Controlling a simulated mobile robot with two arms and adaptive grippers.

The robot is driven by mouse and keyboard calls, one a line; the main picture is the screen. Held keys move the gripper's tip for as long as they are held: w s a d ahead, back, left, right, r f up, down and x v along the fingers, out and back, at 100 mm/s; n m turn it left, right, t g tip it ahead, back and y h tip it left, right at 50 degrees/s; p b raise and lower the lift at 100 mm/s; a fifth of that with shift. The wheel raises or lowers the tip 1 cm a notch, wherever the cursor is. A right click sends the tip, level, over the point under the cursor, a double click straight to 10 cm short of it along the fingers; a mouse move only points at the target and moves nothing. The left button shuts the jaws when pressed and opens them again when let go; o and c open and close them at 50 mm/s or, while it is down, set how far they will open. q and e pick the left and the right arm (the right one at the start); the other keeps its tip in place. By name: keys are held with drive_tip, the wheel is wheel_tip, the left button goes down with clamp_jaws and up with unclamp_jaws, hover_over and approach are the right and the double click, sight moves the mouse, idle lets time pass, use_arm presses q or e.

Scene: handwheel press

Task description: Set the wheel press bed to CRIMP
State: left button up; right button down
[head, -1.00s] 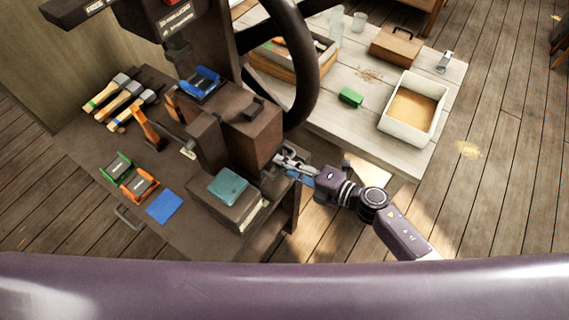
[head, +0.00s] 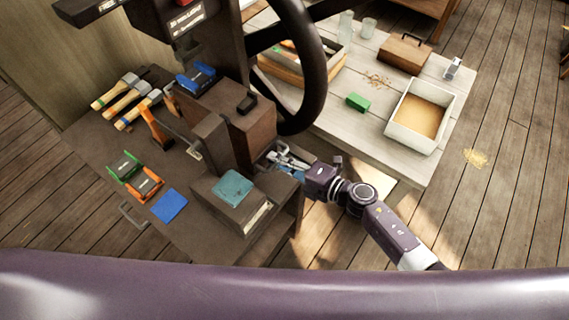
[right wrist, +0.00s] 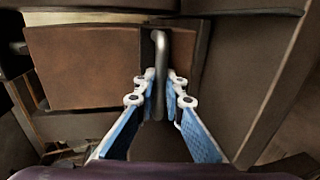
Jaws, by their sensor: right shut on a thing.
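The wheel press (head: 240,118) stands on a dark bench, with a brown block body and a large black handwheel (head: 318,75) at its upper right. My right gripper (head: 282,162) is at the right side of the press, low down beside the block. In the right wrist view, its blue-padded fingers (right wrist: 160,95) are closed around a grey metal loop handle (right wrist: 161,50). The handle sits against a dark slot beside a brown panel (right wrist: 85,65). I cannot read any CRIMP mark. My left gripper is not in view.
Hammers (head: 125,100), green and orange clamp-like pieces (head: 125,167), a blue square (head: 169,205) and a teal pad (head: 233,188) lie on the bench. A pale table (head: 365,135) behind holds a white tray (head: 448,105) and a green block (head: 358,102).

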drive_tip(key=shift+a, duration=0.1)
drive_tip(key=c, duration=2.5)
unclamp_jaws()
drive_tip(key=shift+r, duration=0.1)
drive_tip(key=o, duration=0.5)
drive_tip(key=shift+w+a, duration=0.15)
drive_tip(key=v, duration=1.2)
